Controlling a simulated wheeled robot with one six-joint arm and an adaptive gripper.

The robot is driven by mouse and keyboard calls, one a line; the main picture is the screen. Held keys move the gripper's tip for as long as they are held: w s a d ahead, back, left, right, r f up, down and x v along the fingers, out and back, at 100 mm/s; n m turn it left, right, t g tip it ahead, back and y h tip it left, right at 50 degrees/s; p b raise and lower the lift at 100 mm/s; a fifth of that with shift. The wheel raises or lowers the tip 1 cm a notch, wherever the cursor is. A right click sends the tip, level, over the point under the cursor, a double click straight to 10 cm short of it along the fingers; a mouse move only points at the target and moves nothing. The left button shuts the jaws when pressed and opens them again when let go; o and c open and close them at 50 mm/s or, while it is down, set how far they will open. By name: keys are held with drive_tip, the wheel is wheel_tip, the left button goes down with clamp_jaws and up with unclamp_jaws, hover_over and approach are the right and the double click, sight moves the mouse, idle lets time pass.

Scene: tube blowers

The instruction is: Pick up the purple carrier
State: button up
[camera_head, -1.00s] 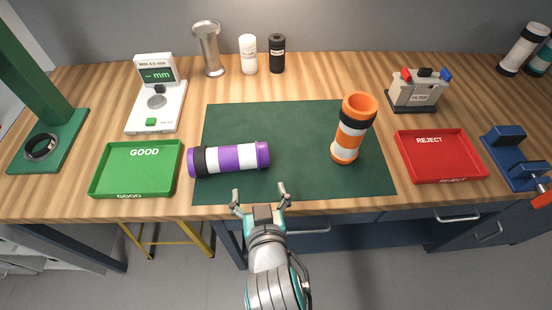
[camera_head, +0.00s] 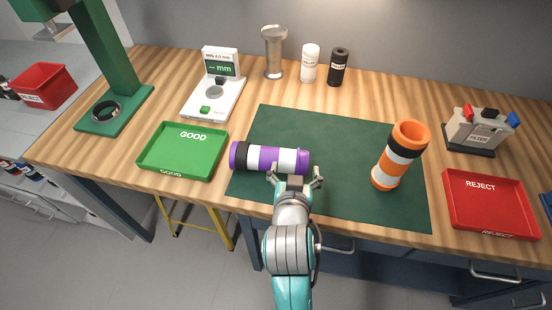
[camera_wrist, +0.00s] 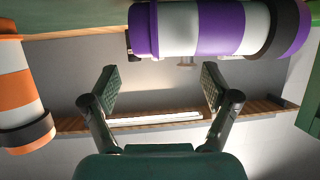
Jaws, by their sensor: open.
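The purple carrier (camera_head: 262,158), a cylinder with purple and white bands and a black ring near its left end, lies on its side on the green mat (camera_head: 340,135). My gripper (camera_head: 295,177) is open and empty at the carrier's near side, by its right end, overlapping it in the head view. In the wrist view the carrier (camera_wrist: 215,27) lies across the top, beyond the fingertips of my open gripper (camera_wrist: 158,88). No finger is around it there. An orange carrier (camera_head: 400,156) with white and black bands stands upright on the mat to the right.
A green GOOD tray (camera_head: 152,160) is left of the mat and a red REJECT tray (camera_head: 455,212) is to the right. A gauge (camera_head: 232,95), a metal post (camera_head: 274,55), two small bottles and a FILTER box (camera_head: 478,130) stand behind. Bare mat separates the carriers.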

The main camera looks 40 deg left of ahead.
drive_tip(key=shift+x, duration=1.45)
drive_tip(key=shift+c, duration=0.2)
clamp_jaws()
